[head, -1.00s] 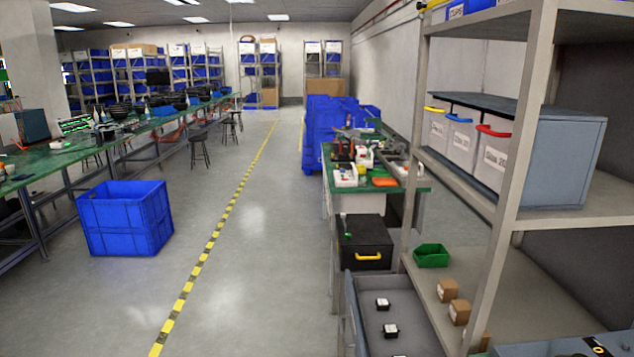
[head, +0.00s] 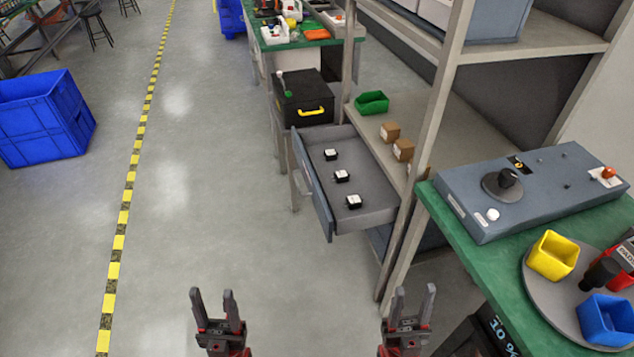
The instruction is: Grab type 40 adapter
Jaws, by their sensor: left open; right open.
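Three small black adapters with white labels lie in a row in an open grey drawer (head: 372,215): a far one (head: 331,155), a middle one (head: 341,176) and a near one (head: 353,201). Their labels are too small to read, so I cannot tell which is type 40. My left gripper (head: 214,302) is open and empty at the bottom of the head view, over the floor. My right gripper (head: 411,302) is open and empty, further right at the bottom. Both are well apart from the drawer.
A green-topped bench (head: 462,232) at the right carries a grey control box (head: 530,190) and a round tray with yellow (head: 553,256) and blue (head: 606,320) bins. A shelf post (head: 425,150) stands beside the drawer. The floor to the left is clear up to a blue crate (head: 42,118).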

